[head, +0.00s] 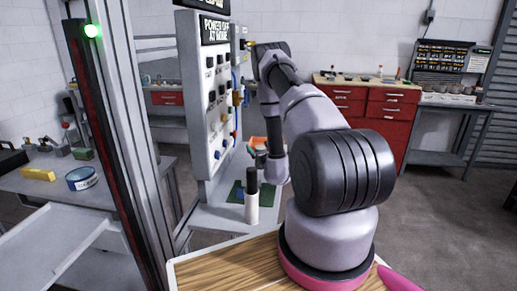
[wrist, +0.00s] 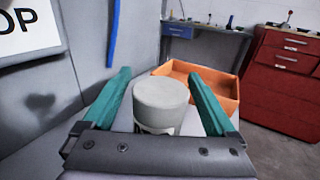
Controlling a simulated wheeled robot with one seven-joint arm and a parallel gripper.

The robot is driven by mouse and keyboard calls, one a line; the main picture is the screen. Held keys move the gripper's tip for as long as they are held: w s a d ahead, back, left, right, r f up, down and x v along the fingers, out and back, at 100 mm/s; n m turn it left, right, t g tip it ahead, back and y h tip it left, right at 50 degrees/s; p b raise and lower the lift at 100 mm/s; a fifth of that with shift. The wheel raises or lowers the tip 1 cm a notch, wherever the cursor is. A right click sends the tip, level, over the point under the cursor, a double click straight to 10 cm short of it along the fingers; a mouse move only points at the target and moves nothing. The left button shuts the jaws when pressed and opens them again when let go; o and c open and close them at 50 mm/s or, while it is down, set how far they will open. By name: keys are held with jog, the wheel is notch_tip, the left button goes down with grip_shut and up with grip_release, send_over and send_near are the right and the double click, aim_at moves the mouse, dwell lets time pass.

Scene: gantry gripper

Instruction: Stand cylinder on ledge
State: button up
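A pale grey-white cylinder (wrist: 160,98) stands upright between my gripper's teal fingers in the wrist view. Its flat round top faces up and its lower part is hidden behind the gripper's dark palm bar. My gripper (wrist: 160,72) is open around it; gaps show between the cylinder and both fingers. In the head view my arm hides most of the gripper, and I cannot make out this cylinder there. A light grey ledge (head: 213,218) runs out at the foot of the control panel.
An orange open bin (wrist: 224,92) lies beyond my fingers. The control panel (head: 209,95) rises close on the left. Red cabinets (head: 388,125) stand behind, with open floor before them.

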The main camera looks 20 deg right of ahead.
jog(key=shift+s+r, duration=0.1)
jog(key=shift+r, duration=0.05)
jog(key=s, duration=0.7)
jog(key=s+a, duration=0.1)
jog(key=s, duration=0.3)
jog(key=shift+s+a, duration=0.1)
jog(key=shift+s, duration=0.25)
